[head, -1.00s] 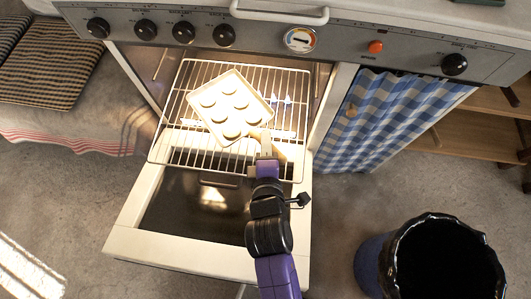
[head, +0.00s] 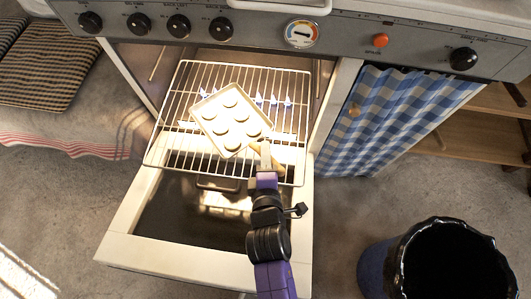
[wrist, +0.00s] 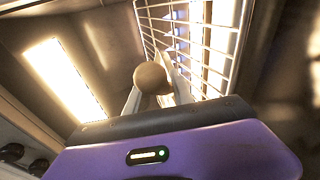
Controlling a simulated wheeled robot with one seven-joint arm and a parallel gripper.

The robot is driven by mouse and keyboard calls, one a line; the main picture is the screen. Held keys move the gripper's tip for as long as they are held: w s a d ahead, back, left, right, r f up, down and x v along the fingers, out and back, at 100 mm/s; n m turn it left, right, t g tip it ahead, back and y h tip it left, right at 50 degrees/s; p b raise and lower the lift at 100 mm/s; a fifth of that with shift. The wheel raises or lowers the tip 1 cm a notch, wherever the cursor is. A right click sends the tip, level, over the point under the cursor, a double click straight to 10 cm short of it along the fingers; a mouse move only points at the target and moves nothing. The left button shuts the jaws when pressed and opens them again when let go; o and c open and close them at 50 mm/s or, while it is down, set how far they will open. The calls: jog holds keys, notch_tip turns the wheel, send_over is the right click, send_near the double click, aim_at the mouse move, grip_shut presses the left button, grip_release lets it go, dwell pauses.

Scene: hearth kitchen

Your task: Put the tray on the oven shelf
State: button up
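The tray (head: 213,120) is pale, with several round pieces on it, and lies over the wire oven shelf (head: 176,148), turned at an angle. Whether it rests on the bars or hovers just above them I cannot tell. My gripper (head: 265,152) is at the tray's near right corner, around its tan handle. In the wrist view the handle's round brown end (wrist: 152,78) sits between the two fingers of my gripper (wrist: 152,98), which look closed on it. The shelf's bars (wrist: 216,45) run along the right there; the tray itself is largely hidden.
The oven door (head: 180,245) is folded down open below the shelf. Small blue flames (head: 275,101) burn at the back. A checked curtain (head: 385,120) hangs at right, and a dark bin (head: 378,265) stands on the floor. A striped cushion (head: 45,75) lies at left.

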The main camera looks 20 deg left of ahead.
jog(key=shift+o, duration=0.9)
jog(key=shift+r, duration=0.15)
jog(key=p+v, duration=0.3)
jog(key=v, duration=0.9)
jog(key=shift+p, duration=0.4)
jog(key=s+d+r+m+h, duration=0.1)
jog(key=s+d+r+m, duration=0.4)
jog(key=d+m, duration=0.2)
jog(key=s+d+r+m+t+h, duration=0.1)
jog(key=s+d+r+m, duration=0.3)
jog(key=d+m, duration=0.4)
jog(key=s+d+r+m+t+h, duration=0.1)
jog(key=s+d+r+m+h, duration=0.2)
jog(key=d, duration=0.9)
notch_tip(320, 180, up, 3)
jog(key=s+m, duration=0.2)
jog(key=m, duration=0.2)
jog(key=shift+s+m, duration=0.3)
